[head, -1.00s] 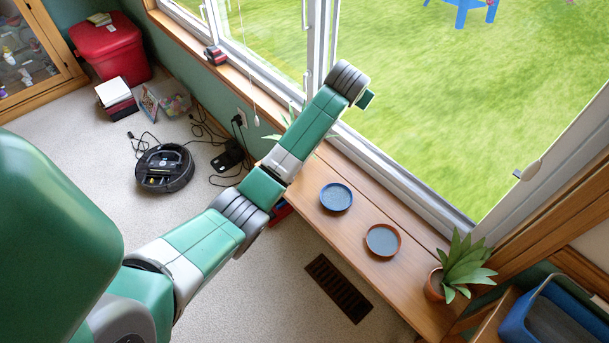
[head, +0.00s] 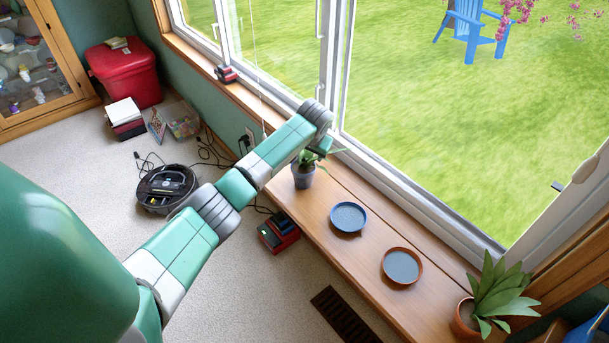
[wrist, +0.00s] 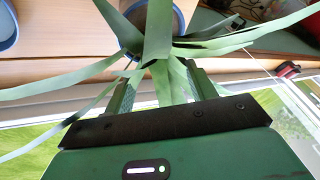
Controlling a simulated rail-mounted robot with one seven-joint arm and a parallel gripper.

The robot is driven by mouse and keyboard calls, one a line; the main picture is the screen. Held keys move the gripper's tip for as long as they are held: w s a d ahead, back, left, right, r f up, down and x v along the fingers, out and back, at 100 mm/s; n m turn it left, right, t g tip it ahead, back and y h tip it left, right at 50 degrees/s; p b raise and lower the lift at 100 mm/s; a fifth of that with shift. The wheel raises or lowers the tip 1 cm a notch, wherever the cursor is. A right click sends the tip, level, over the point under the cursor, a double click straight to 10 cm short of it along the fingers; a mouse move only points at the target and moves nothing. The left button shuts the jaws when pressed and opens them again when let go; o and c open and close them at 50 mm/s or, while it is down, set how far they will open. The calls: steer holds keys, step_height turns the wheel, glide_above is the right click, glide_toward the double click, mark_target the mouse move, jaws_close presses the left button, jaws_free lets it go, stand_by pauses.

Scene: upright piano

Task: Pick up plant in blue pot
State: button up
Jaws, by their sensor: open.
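The plant in the blue pot (head: 303,176) stands upright on the wooden bench by the window. In the head view its pot looks dark blue-grey, and my arm hides part of its leaves. My gripper (wrist: 163,78) is open in the wrist view, with long green leaves (wrist: 158,45) between and in front of its fingers. The pot's rim (wrist: 181,22) shows partly behind the leaves, beyond the fingertips. The fingers are at leaf height, not around the pot. I cannot tell whether they touch the leaves.
A blue saucer (head: 348,217) and a terracotta saucer (head: 402,266) lie on the bench (head: 335,240). A plant in a terracotta pot (head: 467,320) stands at its right end. The window frame (head: 400,205) runs close behind. A red-and-black device (head: 279,232) sits on the floor.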

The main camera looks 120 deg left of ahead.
steer(key=shift+s+a+f, duration=0.15)
steer(key=shift+a+f, duration=0.1)
steer(key=shift+f, duration=0.4)
steer(key=shift+r, duration=0.1)
steer(key=shift+c, duration=0.3)
jaws_close()
